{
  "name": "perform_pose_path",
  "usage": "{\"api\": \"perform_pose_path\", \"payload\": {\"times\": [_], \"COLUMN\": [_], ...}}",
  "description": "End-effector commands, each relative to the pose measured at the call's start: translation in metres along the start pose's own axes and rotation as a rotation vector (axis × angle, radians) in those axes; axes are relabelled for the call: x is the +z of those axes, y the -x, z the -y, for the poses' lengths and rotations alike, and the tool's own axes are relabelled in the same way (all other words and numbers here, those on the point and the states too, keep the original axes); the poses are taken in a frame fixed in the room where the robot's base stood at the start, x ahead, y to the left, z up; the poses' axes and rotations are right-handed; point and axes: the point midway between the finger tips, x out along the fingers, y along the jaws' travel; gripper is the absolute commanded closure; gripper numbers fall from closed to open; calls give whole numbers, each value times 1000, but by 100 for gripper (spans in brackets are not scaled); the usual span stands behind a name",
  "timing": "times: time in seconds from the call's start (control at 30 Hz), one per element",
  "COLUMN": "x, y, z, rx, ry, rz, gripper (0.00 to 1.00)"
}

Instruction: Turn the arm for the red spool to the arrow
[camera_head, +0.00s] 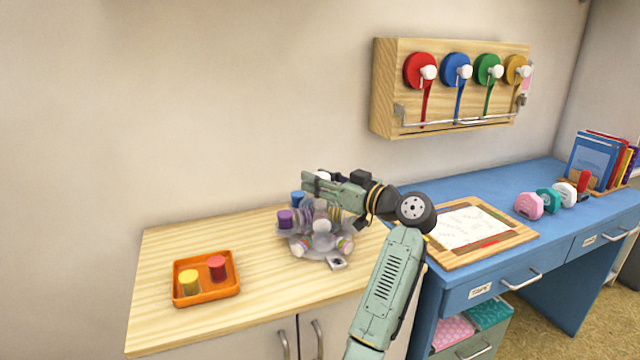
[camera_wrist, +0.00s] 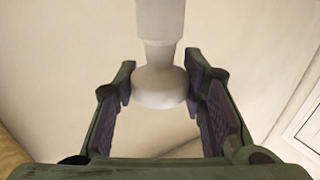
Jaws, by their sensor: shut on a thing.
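A grey stand (camera_head: 318,243) with several arms sits on the wooden cabinet top. A purple spool (camera_head: 285,219) and a blue spool (camera_head: 298,199) show at its left side. A red spool (camera_head: 217,267) stands in the orange tray (camera_head: 207,299), apart from the stand. My gripper (camera_head: 312,183) is over the top of the stand, shut on a white knob (camera_wrist: 160,88) between its fingers in the wrist view. A small pale plate (camera_head: 338,263) with a dark mark is at the stand's front; I cannot tell if the mark is the arrow. My gripper hides part of the stand's back.
A yellow spool (camera_head: 189,282) shares the orange tray. A wooden rack (camera_head: 386,85) with red, blue, green and yellow rolls hangs on the wall. A blue desk (camera_head: 465,285) with a framed paper (camera_head: 465,228) stands at right. The cabinet top is clear between tray and stand.

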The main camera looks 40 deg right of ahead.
Motion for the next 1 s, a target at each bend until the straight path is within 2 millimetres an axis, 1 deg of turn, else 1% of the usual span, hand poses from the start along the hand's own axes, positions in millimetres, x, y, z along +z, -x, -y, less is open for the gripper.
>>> {"api": "perform_pose_path", "payload": {"times": [0.5,0.7,1.0], "x": [0,0,1], "y": [0,-1,-1], "z": [0,0,0], "rx": [-223,-273,-301], "ry": [-2,-1,-1], "rz": [0,0,2], "gripper": [100,100,100]}}
